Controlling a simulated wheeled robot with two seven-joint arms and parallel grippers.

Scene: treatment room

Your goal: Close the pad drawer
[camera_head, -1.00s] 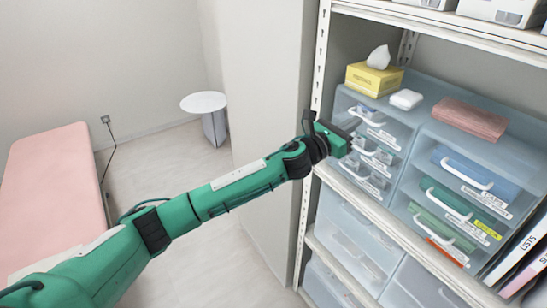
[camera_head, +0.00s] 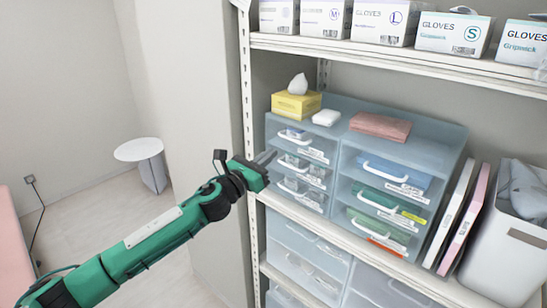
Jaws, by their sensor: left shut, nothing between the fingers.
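Clear plastic drawers stand in two columns on the middle shelf: a left column (camera_head: 298,170) with several small drawers and a right column (camera_head: 385,200) with larger ones holding blue, green and orange contents. Each has a white handle and a label too small to read, so I cannot tell which is the pad drawer or whether one stands slightly out. My left gripper (camera_head: 268,157) is shut and empty, at the left edge of the left column, fingertips towards its upper and middle drawers. Whether it touches a drawer front is unclear. My right gripper is out of view.
A yellow tissue box (camera_head: 296,107), a white packet (camera_head: 326,117) and a pink folded cloth (camera_head: 380,127) lie on the drawer unit. Glove boxes (camera_head: 455,32) line the shelf above. Binders (camera_head: 452,215) and a white bin (camera_head: 505,250) stand to the right. A shelf post (camera_head: 247,110) is close to my arm.

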